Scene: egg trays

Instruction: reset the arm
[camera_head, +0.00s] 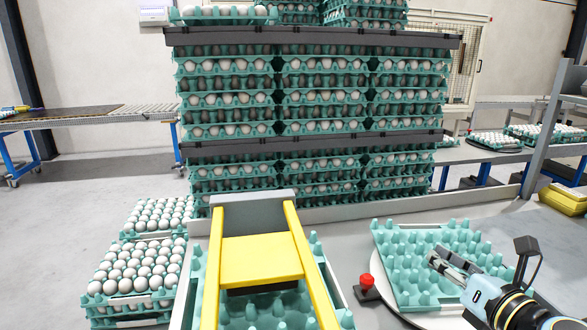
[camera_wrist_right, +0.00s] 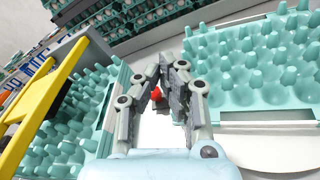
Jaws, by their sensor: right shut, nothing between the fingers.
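My right gripper (camera_head: 436,262) is over the front right of an empty teal egg tray (camera_head: 388,246) that lies on a round white plate (camera_head: 400,300). In the right wrist view my right gripper (camera_wrist_right: 174,66) has its fingertips together with nothing between them. The same empty tray (camera_wrist_right: 262,116) shows there to the right of the fingers. My left gripper is not in view in either picture.
A red button (camera_head: 367,281) stands left of the plate. A yellow frame (camera_head: 262,258) rises over another teal tray (camera_head: 347,318). Filled egg trays (camera_head: 130,307) stand at the left, and a tall stack (camera_head: 320,68) of filled trays blocks the back.

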